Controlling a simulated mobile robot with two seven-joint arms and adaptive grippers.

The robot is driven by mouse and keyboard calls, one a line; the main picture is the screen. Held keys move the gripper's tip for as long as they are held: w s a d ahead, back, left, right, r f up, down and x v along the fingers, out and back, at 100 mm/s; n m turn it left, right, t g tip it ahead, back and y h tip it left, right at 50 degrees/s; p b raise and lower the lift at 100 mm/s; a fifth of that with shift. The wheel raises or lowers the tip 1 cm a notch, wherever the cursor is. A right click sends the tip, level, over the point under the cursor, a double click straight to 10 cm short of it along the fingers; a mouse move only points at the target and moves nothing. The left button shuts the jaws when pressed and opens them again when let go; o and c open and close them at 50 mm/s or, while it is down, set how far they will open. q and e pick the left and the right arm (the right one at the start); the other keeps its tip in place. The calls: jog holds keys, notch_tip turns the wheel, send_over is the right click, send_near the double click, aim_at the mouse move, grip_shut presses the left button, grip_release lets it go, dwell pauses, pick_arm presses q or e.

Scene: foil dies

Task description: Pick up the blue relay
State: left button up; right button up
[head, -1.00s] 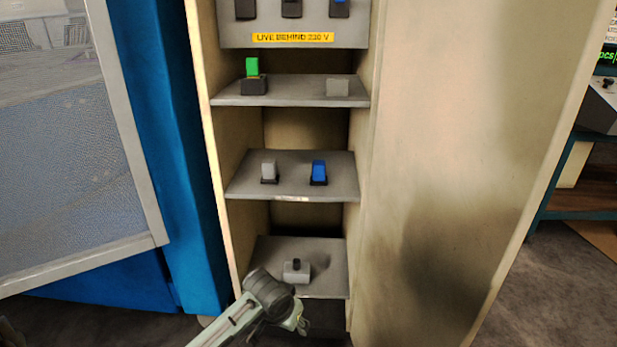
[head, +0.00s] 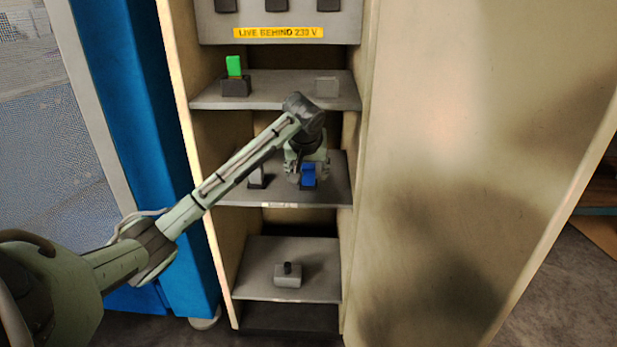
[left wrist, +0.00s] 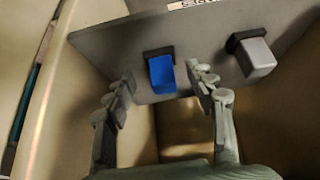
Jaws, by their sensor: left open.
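The blue relay (head: 308,176) stands in a dark socket on the middle shelf (head: 329,189) of the cabinet. My left gripper (head: 306,172) is at that shelf, in front of the relay and partly covering it. In the left wrist view the blue relay (left wrist: 162,75) lies between the two spread fingers of my left gripper (left wrist: 163,84), with a gap to each finger. The gripper is open and holds nothing. My right gripper is not in view.
A green relay (head: 234,66) and a grey block (head: 326,87) are on the shelf above. A grey block with a dark knob (head: 288,275) is below.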

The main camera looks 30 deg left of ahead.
aim_at(308, 167)
pick_arm(q)
jog(key=shift+w+a, duration=0.35)
jog(key=shift+w, duration=0.15)
jog(key=shift+w+a, duration=0.4)
jog(key=shift+w, duration=0.2)
jog(key=shift+w+a, duration=0.35)
jog(key=shift+w, duration=0.25)
jog(key=shift+x, duration=1.2)
jog(key=shift+f, duration=0.3)
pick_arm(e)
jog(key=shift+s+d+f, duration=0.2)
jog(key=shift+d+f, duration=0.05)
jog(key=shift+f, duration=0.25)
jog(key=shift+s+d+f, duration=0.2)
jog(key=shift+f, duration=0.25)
pick_arm(q)
jog(key=shift+c, duration=0.5)
jog(key=c, duration=0.5)
grip_shut()
jog(key=shift+r, duration=0.1)
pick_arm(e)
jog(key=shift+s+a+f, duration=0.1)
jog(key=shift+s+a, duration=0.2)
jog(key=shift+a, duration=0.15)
